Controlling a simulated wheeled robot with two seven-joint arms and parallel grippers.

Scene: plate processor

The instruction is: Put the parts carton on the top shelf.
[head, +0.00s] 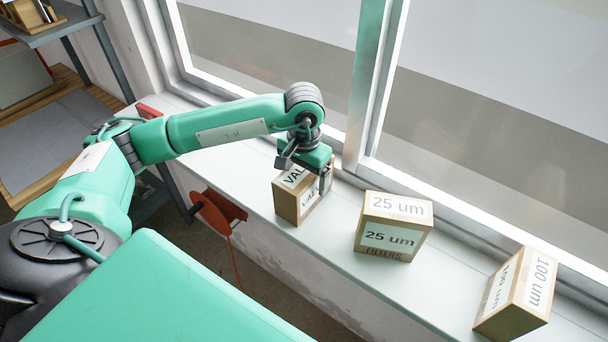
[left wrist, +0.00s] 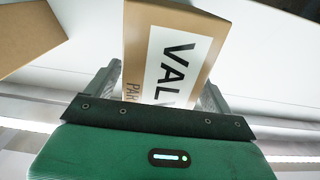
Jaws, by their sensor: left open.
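The parts carton (head: 290,204), a brown box with white labels reading "VAL", stands on the white window sill. In the left wrist view the carton (left wrist: 139,40) also shows "PAR", with its label partly cut off. My left gripper (head: 305,172) is over the carton, open, with one finger on each side of it. In the left wrist view the gripper (left wrist: 157,92) has the carton between its fingers; I cannot tell whether they touch it. A grey shelf (head: 70,27), the highest one showing, is at the upper left. My right gripper is out of view.
A "25 um" filters carton (head: 392,240) and a "100 um" carton (head: 515,295) stand further right on the sill (head: 440,278). The window frame (head: 365,90) rises close behind. A red-orange reel (head: 217,212) hangs below the sill. A wooden holder (head: 32,14) occupies part of the shelf.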

